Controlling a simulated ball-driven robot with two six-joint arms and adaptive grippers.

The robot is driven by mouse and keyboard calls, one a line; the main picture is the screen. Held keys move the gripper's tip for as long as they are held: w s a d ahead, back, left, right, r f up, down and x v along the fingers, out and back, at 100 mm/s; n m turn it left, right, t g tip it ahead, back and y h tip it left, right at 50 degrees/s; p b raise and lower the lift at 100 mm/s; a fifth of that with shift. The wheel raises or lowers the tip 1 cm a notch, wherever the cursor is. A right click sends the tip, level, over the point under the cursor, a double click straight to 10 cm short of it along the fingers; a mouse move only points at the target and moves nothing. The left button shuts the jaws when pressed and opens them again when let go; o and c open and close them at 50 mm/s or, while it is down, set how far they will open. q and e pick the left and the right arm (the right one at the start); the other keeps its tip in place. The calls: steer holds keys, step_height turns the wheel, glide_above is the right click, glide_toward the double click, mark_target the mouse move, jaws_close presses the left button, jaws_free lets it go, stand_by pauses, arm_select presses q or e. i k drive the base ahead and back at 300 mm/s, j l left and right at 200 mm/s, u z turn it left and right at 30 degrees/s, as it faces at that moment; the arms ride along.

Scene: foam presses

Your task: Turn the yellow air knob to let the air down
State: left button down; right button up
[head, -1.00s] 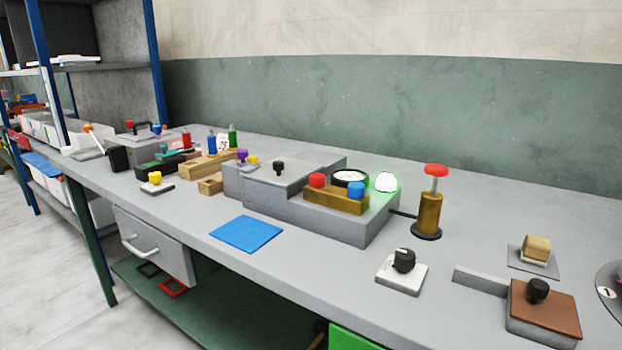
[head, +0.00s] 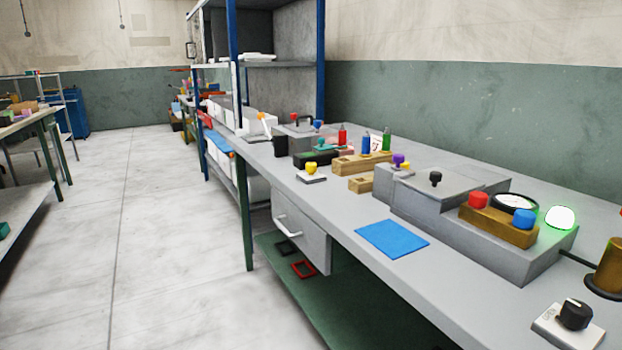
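A yellow knob (head: 311,168) sits on a small pale plate (head: 312,179) near the front edge of the bench. A second small yellow piece (head: 405,165) shows beside a purple knob (head: 398,159) at the left end of the grey press (head: 440,190); it is partly hidden. I cannot tell which way either yellow piece is turned. A round gauge (head: 515,203) stands behind a brass-coloured block with a red button (head: 478,200) and a blue button (head: 524,218). A lamp (head: 560,217) glows green-white. Neither of my grippers is in view.
The grey bench (head: 350,214) runs from front right to back left. A blue mat (head: 392,238) lies on it. A drawer (head: 301,238) is under its edge. A black dial (head: 575,314) is at the lower right. Open floor (head: 170,260) lies to the left.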

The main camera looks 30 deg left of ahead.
mark_target(310, 166)
steer(key=i+l+u, duration=0.2)
steer(key=l+u, duration=0.15)
steer(key=u, duration=0.15)
steer(key=i+l+u, duration=0.1)
steer(key=l+u, duration=0.25)
steer(key=u, duration=0.15)
steer(key=i+j+z, duration=0.1)
steer(key=z, duration=0.3)
steer(key=i+j+z, duration=0.1)
steer(key=z, duration=0.3)
steer(key=i+j+z, duration=0.2)
steer(key=j, duration=0.4)
steer(key=i+j+z, duration=0.1)
steer(key=j+z, duration=0.15)
steer(key=j, duration=0.35)
steer(key=j+z, duration=0.2)
steer(key=j, duration=0.45)
steer(key=i+j, duration=0.1)
steer(key=j, duration=0.65)
steer(key=i+j, duration=0.1)
steer(key=j, duration=0.7)
steer(key=i+j+z, duration=0.1)
steer(key=j, duration=0.65)
